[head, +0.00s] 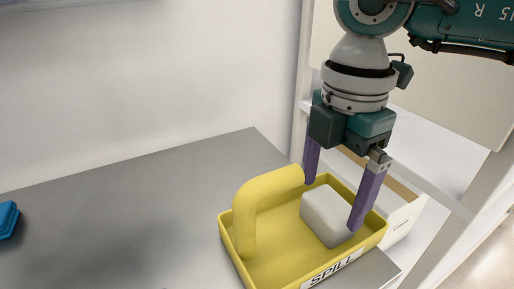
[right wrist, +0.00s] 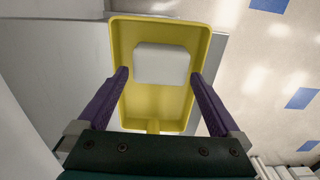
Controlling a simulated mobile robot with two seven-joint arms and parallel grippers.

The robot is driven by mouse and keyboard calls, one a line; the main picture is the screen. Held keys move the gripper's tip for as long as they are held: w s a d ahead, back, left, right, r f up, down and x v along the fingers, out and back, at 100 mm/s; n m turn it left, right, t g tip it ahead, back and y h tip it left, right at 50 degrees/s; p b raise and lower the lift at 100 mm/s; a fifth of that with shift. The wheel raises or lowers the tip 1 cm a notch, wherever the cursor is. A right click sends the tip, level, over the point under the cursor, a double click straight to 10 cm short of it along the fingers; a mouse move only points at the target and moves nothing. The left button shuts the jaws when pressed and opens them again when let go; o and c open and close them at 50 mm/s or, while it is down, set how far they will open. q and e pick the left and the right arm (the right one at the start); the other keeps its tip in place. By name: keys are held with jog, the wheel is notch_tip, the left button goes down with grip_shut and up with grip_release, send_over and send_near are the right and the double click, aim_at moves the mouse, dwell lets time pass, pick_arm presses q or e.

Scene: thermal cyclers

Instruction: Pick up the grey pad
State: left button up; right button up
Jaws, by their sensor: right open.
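The grey pad (head: 327,216) is a pale, rounded block lying in a yellow tray (head: 228,229) with a thick yellow handle and a "SPILL" label. My right gripper (head: 333,205) points down over the tray with its purple fingers apart, one on either side of the pad in the head view. In the right wrist view the pad (right wrist: 162,64) lies just beyond the tips of the open right gripper (right wrist: 160,76), between their lines. Nothing is held. Whether the fingertips reach down beside the pad is hard to tell. My left gripper is not in view.
The tray stands at the right corner of a grey bench (head: 130,215). The yellow handle (head: 262,205) rises left of the pad. A blue object (head: 8,219) sits at the far left. A white upright frame (head: 470,200) stands to the right. The bench middle is clear.

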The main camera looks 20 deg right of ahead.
aim_at(328, 204)
jog(key=shift+f, duration=1.6)
jog(key=c, duration=1)
jog(key=shift+o, duration=0.2)
jog(key=shift+r, duration=0.15)
notch_tip(328, 204, up, 20)
jog(key=p, duration=0.1)
jog(key=o, duration=0.8)
jog(key=c, duration=0.7)
jog(key=shift+a, duration=0.1)
